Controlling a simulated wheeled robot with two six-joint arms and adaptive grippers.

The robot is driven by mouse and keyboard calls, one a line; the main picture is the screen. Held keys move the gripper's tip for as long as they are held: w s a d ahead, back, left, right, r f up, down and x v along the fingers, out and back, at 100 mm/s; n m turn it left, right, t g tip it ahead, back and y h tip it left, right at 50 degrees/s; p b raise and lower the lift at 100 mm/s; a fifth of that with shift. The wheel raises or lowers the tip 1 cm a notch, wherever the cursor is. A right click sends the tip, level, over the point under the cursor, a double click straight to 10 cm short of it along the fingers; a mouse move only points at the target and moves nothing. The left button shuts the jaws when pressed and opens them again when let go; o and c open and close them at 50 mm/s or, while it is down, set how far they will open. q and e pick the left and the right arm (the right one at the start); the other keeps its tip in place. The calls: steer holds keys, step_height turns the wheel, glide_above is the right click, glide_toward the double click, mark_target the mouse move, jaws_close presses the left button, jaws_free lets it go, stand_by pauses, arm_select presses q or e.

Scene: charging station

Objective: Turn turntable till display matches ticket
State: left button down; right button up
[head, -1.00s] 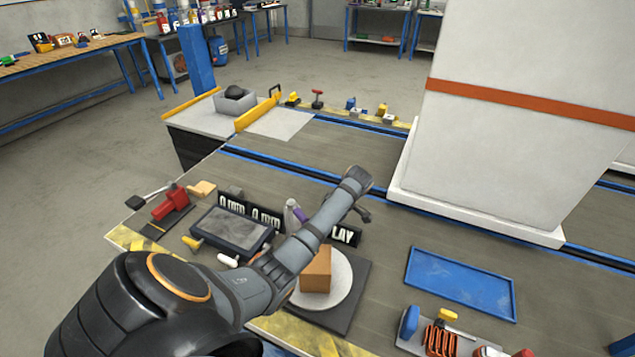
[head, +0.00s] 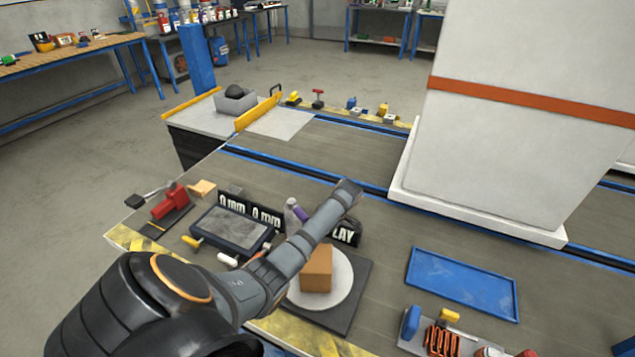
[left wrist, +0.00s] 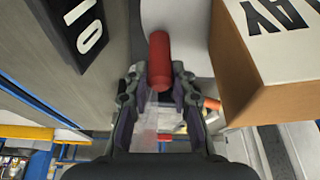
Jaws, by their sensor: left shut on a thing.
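The white round turntable (head: 340,290) sits on a dark square base near the front edge. A brown block (head: 317,268) stands on it; in the left wrist view the block (left wrist: 232,75) has a white face with black letters, partly cut off, ending in "AY". My left arm reaches over the turntable in the head view, and its gripper is mostly hidden there. In the left wrist view my left gripper (left wrist: 158,85) is shut on a red handle (left wrist: 159,58) at the turntable's edge. My right gripper is out of view.
A grey-screened panel (head: 232,228) and black signs reading "0 mm" (head: 234,206) stand left of the arm. An empty blue tray (head: 462,284) lies to the right, with a tool holder (head: 440,335) in front. A white column (head: 520,120) blocks the back right.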

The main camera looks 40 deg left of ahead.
arm_select(q)
steer(key=shift+s+a+r+n+g+p, duration=0.35)
steer(key=shift+n+p, duration=0.15)
steer(key=shift+p, duration=0.4)
steer(key=shift+s+a+f, duration=0.1)
steer(key=shift+f, duration=0.1)
steer(key=shift+f+n, duration=0.15)
steer(key=shift+n, duration=0.15)
steer(key=c, duration=1.1)
jaws_free()
steer(key=v, duration=0.7)
steer(key=shift+r, duration=0.3)
steer(key=shift+c, duration=0.4)
